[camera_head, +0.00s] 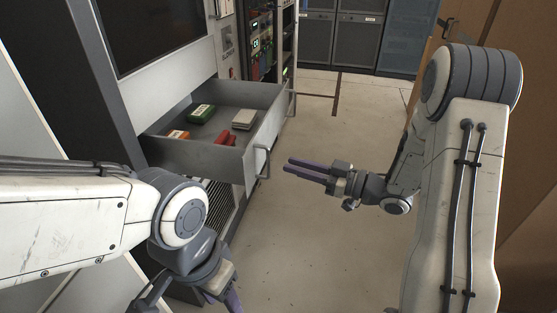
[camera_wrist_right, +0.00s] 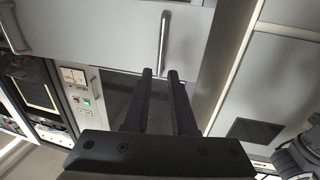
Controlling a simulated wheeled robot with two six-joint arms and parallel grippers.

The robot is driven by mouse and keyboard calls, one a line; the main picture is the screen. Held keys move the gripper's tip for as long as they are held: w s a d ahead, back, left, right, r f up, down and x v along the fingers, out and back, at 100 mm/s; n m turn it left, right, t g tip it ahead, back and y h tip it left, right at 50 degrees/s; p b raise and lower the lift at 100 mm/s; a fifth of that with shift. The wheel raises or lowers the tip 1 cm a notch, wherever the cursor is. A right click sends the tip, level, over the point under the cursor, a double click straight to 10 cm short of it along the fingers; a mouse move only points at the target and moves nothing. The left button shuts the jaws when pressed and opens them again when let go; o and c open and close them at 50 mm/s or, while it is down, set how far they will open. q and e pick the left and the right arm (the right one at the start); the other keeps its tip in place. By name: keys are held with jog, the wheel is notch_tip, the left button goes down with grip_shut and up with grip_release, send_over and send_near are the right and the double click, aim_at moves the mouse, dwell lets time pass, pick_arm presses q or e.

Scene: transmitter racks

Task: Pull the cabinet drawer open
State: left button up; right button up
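The cabinet drawer (camera_head: 215,160) stands pulled out from the grey cabinet, its inside visible from above. Its front carries two bar handles, a near one (camera_head: 263,163) and a far one (camera_head: 291,103). My right gripper (camera_head: 288,168) is open and empty, to the right of the near handle and apart from it. In the right wrist view, the drawer front (camera_wrist_right: 105,38) is ahead, with the near handle (camera_wrist_right: 163,45) just beyond my open fingertips (camera_wrist_right: 160,73). My left gripper (camera_head: 222,298) is low in front of the cabinet, its fingers cut off by the frame edge.
A green box (camera_head: 201,113), a light grey block (camera_head: 244,119), an orange item (camera_head: 178,134) and a red item (camera_head: 226,139) lie in the drawer. Clear floor (camera_head: 300,245) lies right of the cabinet. A brown panel (camera_head: 527,150) stands at right; dark racks (camera_head: 340,40) stand behind.

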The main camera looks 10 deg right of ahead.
jog(key=v, duration=0.2)
jog(key=shift+s+d, duration=0.2)
jog(key=shift+d, duration=0.05)
